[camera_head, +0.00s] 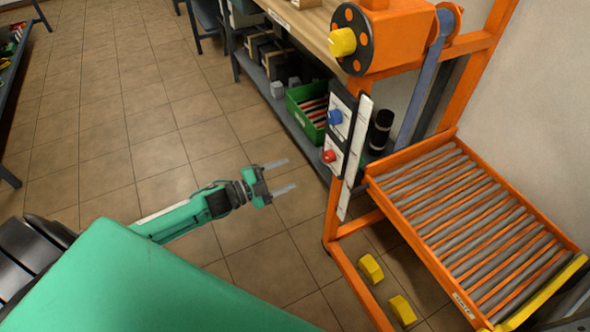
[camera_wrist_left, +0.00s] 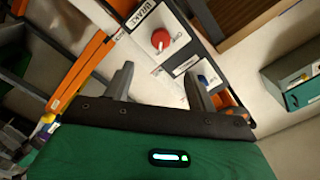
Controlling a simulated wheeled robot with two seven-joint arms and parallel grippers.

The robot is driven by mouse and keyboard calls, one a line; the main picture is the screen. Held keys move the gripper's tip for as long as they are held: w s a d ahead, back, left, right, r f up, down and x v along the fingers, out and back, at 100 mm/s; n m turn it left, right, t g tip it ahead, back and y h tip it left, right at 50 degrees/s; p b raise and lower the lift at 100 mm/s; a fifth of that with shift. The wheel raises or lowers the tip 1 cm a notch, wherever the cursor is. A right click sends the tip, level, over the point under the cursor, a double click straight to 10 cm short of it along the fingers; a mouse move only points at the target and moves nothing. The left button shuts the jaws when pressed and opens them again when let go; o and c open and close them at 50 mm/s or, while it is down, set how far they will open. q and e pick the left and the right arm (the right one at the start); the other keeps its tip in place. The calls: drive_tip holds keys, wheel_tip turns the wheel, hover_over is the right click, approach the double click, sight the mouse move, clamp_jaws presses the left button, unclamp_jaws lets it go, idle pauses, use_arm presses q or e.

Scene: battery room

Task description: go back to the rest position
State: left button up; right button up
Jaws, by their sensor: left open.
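My left gripper (camera_head: 291,175) is in the middle of the head view, at the end of my green arm that reaches in from the left. Its two grey fingers are apart with nothing between them. It is over the tiled floor, to the left of the orange frame. In the left wrist view the gripper (camera_wrist_left: 158,80) points toward a white panel with a red knob (camera_wrist_left: 160,39) labelled BRAKE. The fingers look clear of the knob. My right gripper is not in view.
The orange roller rack (camera_head: 470,215) stands at the right, with a red knob (camera_head: 328,156), a blue knob (camera_head: 335,117) and a yellow knob (camera_head: 342,42) on its frame. Yellow blocks (camera_head: 371,268) lie at its foot. A shelf with a green crate (camera_head: 300,97) stands behind. Floor at left is free.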

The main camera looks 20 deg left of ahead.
use_arm(q)
drive_tip(key=shift+s+a, duration=0.3)
drive_tip(key=shift+s, duration=0.1)
